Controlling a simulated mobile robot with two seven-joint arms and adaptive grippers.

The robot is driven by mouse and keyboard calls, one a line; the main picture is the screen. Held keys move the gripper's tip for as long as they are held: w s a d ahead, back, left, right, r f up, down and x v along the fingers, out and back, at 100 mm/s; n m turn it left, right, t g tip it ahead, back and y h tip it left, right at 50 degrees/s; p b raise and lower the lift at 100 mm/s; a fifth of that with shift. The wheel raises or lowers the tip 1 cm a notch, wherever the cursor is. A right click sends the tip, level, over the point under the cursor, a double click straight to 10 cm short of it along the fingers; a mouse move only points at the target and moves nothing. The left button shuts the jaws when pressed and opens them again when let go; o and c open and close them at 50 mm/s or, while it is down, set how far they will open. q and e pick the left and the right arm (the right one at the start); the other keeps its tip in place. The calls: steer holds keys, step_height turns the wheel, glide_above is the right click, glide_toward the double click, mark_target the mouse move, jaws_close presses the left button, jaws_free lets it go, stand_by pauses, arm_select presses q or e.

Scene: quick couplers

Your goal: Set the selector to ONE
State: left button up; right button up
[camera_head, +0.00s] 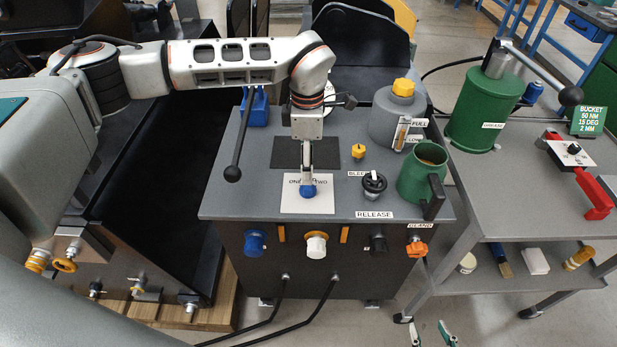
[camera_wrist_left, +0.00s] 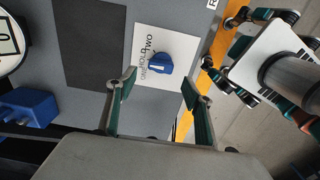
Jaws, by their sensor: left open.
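The selector is a blue knob (camera_head: 308,191) on a white plate (camera_head: 325,203) on top of the grey bench. ONE is printed at the plate's left and TWO at its right in the head view. The left wrist view shows the knob (camera_wrist_left: 158,64) with a small white mark, beside the words ONE, HOLD and TWO; I cannot tell which it points to. My left gripper (camera_wrist_left: 159,87) is open and empty, fingers apart, with the knob ahead between its tips. My right gripper (camera_head: 431,333) is open and empty at the head view's bottom edge, low in front of the bench.
A black-knobbed lever (camera_head: 236,150) stands left of the plate. A yellow knob (camera_head: 358,151), black valve knob (camera_head: 374,184) and green jug (camera_head: 422,173) are to its right. Blue, white, black and orange fittings line the bench front. A trolley (camera_head: 540,215) stands at right.

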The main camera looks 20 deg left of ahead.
mark_target(308, 187)
arm_select(q)
steer(key=shift+f, duration=3.15)
steer(key=c, duration=1.1)
